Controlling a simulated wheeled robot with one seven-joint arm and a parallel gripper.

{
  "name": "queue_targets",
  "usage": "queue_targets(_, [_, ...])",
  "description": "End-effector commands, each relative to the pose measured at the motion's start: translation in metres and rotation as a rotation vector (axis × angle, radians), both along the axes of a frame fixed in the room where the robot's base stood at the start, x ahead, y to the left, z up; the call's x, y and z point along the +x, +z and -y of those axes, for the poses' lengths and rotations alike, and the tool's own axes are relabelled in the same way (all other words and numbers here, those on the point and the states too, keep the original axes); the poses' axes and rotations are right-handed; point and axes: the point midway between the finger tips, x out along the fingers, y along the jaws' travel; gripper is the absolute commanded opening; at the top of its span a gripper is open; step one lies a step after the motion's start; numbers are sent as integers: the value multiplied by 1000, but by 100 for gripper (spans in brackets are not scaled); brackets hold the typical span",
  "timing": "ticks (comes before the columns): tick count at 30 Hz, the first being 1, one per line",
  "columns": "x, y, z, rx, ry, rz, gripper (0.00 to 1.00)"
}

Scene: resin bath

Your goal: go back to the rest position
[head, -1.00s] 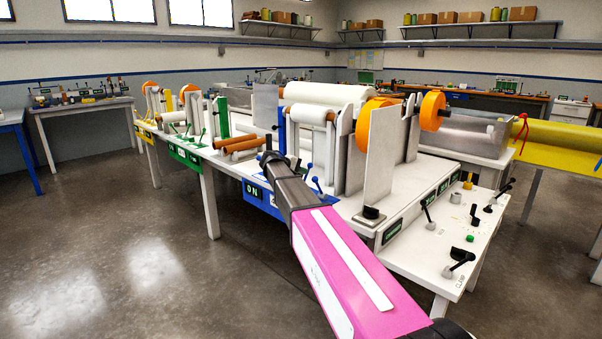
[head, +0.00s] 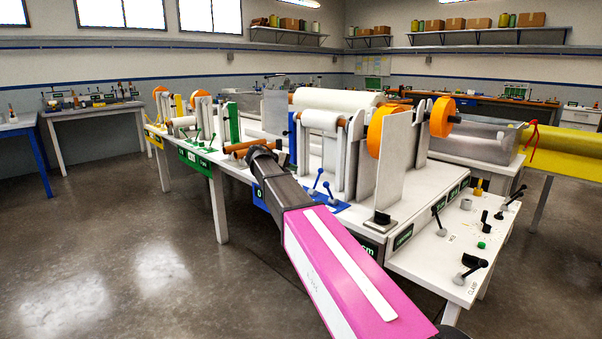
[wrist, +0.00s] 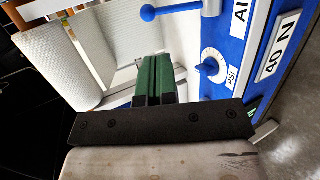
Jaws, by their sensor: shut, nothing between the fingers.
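My gripper (wrist: 154,82) shows in the wrist view as two green fingers pressed together, with nothing between them. In the head view my pink and dark grey arm reaches from the lower right towards the long white machine bench (head: 405,262); the fingers are hidden there beyond the wrist. The wrist view looks at a blue panel (wrist: 222,88) with a dial (wrist: 214,66), a "40 N" label and a blue-knobbed lever (wrist: 180,10). These lie beside and beyond the fingers; I cannot tell the gap.
The bench carries white rolls (head: 320,121), orange discs (head: 442,117), upright plates and small levers (head: 318,182) close to my arm. A yellow trough (head: 565,148) stands at the right. Another table (head: 90,108) is at the back left. The floor (head: 110,235) at the left is clear.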

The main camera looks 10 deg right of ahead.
Motion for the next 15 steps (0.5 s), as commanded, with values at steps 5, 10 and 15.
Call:
queue_targets(5, [-6, 8, -14, 0, 1, 0, 0])
queue_targets(10, [-22, -17, -4, 50, -5, -20, 0])
queue_targets(15, [-70, -97, 28, 219, -33, -76, 0])
